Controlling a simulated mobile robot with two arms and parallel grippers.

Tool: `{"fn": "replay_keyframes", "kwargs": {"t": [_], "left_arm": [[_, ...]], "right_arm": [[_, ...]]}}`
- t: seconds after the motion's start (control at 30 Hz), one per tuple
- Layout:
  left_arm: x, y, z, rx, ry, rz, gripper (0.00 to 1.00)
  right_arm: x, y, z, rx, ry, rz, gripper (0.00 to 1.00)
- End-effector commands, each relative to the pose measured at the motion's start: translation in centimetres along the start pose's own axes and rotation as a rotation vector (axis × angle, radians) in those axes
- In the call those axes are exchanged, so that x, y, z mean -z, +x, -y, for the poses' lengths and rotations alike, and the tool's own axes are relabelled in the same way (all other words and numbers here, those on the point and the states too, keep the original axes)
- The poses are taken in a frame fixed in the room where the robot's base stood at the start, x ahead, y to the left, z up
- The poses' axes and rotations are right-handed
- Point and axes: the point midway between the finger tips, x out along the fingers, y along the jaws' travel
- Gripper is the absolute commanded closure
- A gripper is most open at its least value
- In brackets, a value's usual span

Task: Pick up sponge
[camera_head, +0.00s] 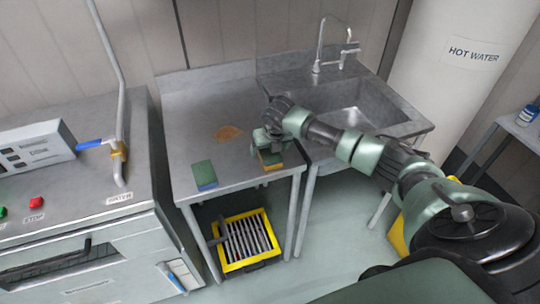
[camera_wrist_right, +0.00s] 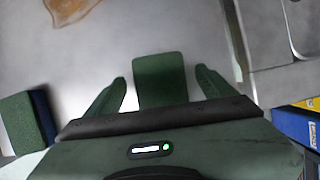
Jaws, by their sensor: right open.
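A sponge with a green top and an orange-brown side (camera_head: 271,163) lies on the metal counter near its front edge. My right gripper (camera_head: 268,143) is directly over it, partly hiding it. In the right wrist view, the green top of this sponge (camera_wrist_right: 160,80) shows between the two fingers of the open gripper (camera_wrist_right: 161,76), with a gap on each side. A second sponge, green with a blue side (camera_head: 204,175), lies to the left on the counter. It also shows at the left edge of the wrist view (camera_wrist_right: 22,122). My left gripper is out of view.
A brown stain (camera_head: 228,133) marks the metal counter (camera_head: 185,115). A sink with a faucet (camera_head: 318,66) is to the right. A machine with a blue-handled pipe (camera_head: 90,144) stands at the left.

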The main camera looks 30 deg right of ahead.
Motion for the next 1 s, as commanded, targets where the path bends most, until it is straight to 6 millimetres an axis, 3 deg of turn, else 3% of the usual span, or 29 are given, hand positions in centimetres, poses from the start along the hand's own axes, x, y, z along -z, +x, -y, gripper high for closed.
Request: {"fn": "replay_keyframes", "kwargs": {"t": [0.93,1.0], "left_arm": [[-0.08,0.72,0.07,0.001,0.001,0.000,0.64],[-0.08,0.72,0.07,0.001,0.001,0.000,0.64]], "right_arm": [[0.19,0.42,0.00,0.000,0.001,0.000,0.15],[0.19,0.42,0.00,0.000,0.001,0.000,0.35]]}}
